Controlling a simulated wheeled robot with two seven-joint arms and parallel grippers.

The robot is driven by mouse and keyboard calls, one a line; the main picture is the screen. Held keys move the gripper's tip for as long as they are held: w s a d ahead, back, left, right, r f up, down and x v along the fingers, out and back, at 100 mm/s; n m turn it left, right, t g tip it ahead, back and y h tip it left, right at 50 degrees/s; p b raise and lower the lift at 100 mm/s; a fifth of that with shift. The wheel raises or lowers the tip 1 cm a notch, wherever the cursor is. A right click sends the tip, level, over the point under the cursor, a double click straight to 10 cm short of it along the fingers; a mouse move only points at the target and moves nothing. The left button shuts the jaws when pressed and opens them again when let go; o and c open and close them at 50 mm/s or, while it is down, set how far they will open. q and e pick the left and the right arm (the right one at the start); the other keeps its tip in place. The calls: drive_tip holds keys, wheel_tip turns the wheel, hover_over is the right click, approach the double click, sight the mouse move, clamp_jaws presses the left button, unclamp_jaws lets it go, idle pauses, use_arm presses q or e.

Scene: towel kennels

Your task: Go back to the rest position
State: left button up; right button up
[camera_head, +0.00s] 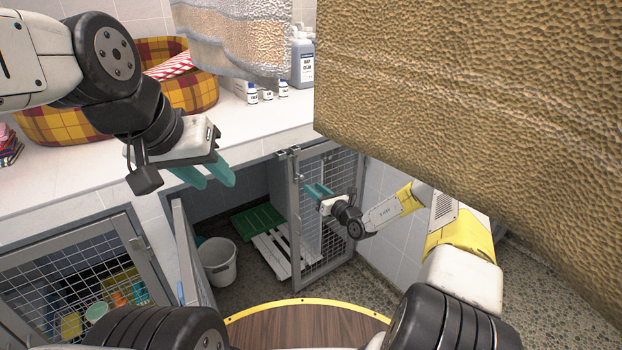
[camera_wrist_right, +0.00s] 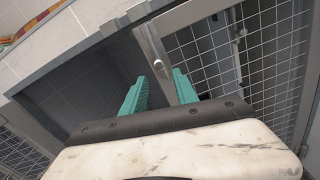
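My left gripper (camera_head: 211,180) hangs over the front edge of the white counter. Its two teal fingers are apart with nothing between them. My right gripper (camera_head: 318,191) is lower and further away, beside the mesh kennel door that stands ajar. In the right wrist view its teal fingers (camera_wrist_right: 160,92) are spread, and the grey door frame (camera_wrist_right: 164,62) with its latch shows beyond the gap. I see nothing held there, and I cannot tell whether a finger touches the frame.
A brown textured towel (camera_head: 470,90) fills the upper right, close to the head camera. The counter (camera_head: 90,180) carries a plaid pet bed (camera_head: 200,92) and bottles (camera_head: 303,62). Below, an open kennel holds a white bucket (camera_head: 217,262). A closed mesh door (camera_head: 75,285) is at left.

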drive_tip(key=s+a+r+n+g+y, duration=0.2)
drive_tip(key=a+r+n+g, duration=0.1)
drive_tip(key=r+n, duration=0.3)
drive_tip(key=s+a+r+n+g+y, duration=0.2)
drive_tip(key=s+a+r+n+y, duration=0.15)
drive_tip(key=r, duration=0.45)
drive_tip(key=s+a+r+n+g+h, duration=0.25)
drive_tip(key=s+r+n+g, duration=0.45)
drive_tip(key=s+r+n, duration=0.45)
drive_tip(key=s+d+r+n+t+h, duration=0.1)
drive_tip(key=s+d+r+n+h, duration=0.2)
drive_tip(key=s+d, duration=0.3)
drive_tip(key=s+d+r+n+t+h, duration=0.1)
drive_tip(key=s+d+r+n+h, duration=0.3)
drive_tip(key=s, duration=0.8)
drive_tip(key=s+d+r+n+t+h, duration=0.1)
drive_tip(key=s+d+r+n+h, duration=0.2)
drive_tip(key=s+d, duration=0.5)
drive_tip(key=shift+s+r+n+h, duration=0.45)
drive_tip(key=shift+s+n, duration=0.15)
drive_tip(key=shift+s, duration=0.5)
